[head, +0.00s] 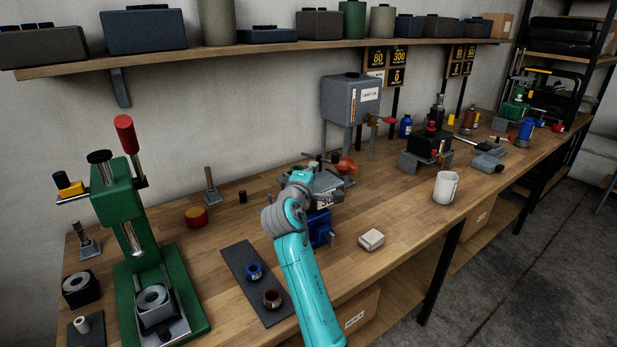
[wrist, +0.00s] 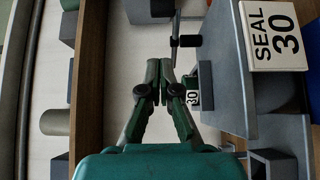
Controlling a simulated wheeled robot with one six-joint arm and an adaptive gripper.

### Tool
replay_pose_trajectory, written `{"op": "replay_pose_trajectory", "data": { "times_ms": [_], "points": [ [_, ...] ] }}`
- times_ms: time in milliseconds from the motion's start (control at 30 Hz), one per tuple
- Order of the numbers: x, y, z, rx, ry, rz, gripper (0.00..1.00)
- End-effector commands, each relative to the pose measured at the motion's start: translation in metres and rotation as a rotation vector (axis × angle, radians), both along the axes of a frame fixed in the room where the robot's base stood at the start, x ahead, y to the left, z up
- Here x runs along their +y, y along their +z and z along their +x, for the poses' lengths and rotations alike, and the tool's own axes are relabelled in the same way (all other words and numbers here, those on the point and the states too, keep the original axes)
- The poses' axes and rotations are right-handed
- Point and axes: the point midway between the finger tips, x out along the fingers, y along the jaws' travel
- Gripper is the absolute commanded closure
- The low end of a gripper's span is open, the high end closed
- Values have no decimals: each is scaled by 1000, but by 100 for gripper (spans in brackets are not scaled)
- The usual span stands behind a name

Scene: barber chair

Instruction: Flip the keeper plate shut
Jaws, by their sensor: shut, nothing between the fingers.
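My gripper (wrist: 165,66) is shut and empty in the wrist view, its two green fingers meeting at the tips. A grey metal fixture (wrist: 232,70) is just to the right of the fingers, with a white tag (wrist: 272,35) reading "SEAL 30". A smaller "30" tag (wrist: 193,98) shows close beside the right finger. A thin rod with a black knob (wrist: 188,41) is near the fingertips. I cannot tell for sure which part is the keeper plate. In the head view my teal arm hides much of the fixture (head: 328,181), which stands above a blue base (head: 321,227).
A green press (head: 118,195) stands at the left of the wooden bench. A dark mat (head: 240,270) carries a blue ring and a brown ring. A grey tank (head: 345,98), a white mug (head: 445,187) and a pale block (head: 371,239) surround the fixture. A shelf (head: 250,52) runs above.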

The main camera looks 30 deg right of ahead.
Motion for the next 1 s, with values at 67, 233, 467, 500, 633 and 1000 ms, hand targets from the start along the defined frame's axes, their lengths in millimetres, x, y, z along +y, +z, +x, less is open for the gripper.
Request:
{"op": "replay_pose_trajectory", "data": {
  "times_ms": [67, 233, 467, 500, 633, 1000],
  "points": [
    [-13, 1, 10, 0, -2, 0, 100],
    [-37, 0, 17, -1, -2, -1, 100],
    [-57, 0, 15, -1, 0, 0, 100],
    [-59, 0, 15, -1, 0, 0, 100],
    [-61, 0, 15, 0, 0, 0, 100],
    [-61, 0, 15, -1, 6, -1, 100]
  ]
}}
